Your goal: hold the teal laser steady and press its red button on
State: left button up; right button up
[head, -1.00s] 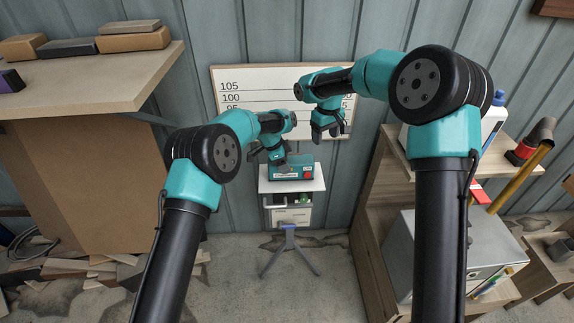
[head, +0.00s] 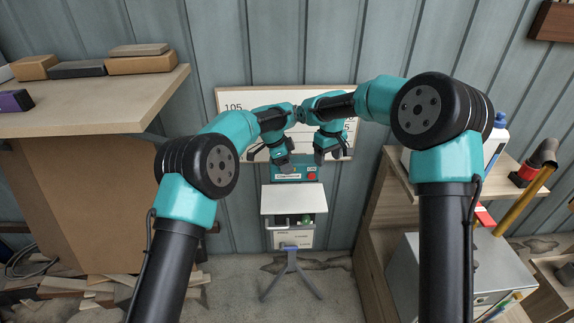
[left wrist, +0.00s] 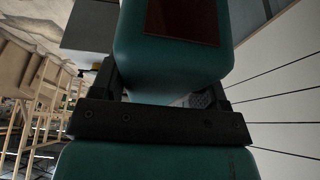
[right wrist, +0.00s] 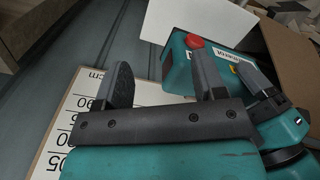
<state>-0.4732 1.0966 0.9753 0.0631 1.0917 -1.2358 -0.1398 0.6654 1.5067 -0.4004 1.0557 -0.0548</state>
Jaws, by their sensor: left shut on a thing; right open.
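The teal laser (head: 289,174) is in the air above the white-topped stand (head: 293,200), in front of the wall board. My left gripper (head: 283,163) is shut on it, and the laser fills the jaws in the left wrist view (left wrist: 172,50). The red button (head: 312,177) is at the laser's right end and shows clearly in the right wrist view (right wrist: 194,41). My right gripper (head: 334,157) is open and empty, up and to the right of the button. In its own view, one finger overlaps the laser (right wrist: 180,68); contact cannot be told.
The ruled board (head: 233,98) hangs on the wall behind both grippers. A workbench (head: 90,105) is at left. A wooden shelf unit (head: 375,215) with a metal box (head: 425,262) is at right. The stand's top is bare.

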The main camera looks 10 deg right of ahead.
dwell(0.4)
pick_arm(q)
jog(key=shift+f, duration=4.35)
jog(key=shift+f, duration=0.55)
pick_arm(e)
grip_shut()
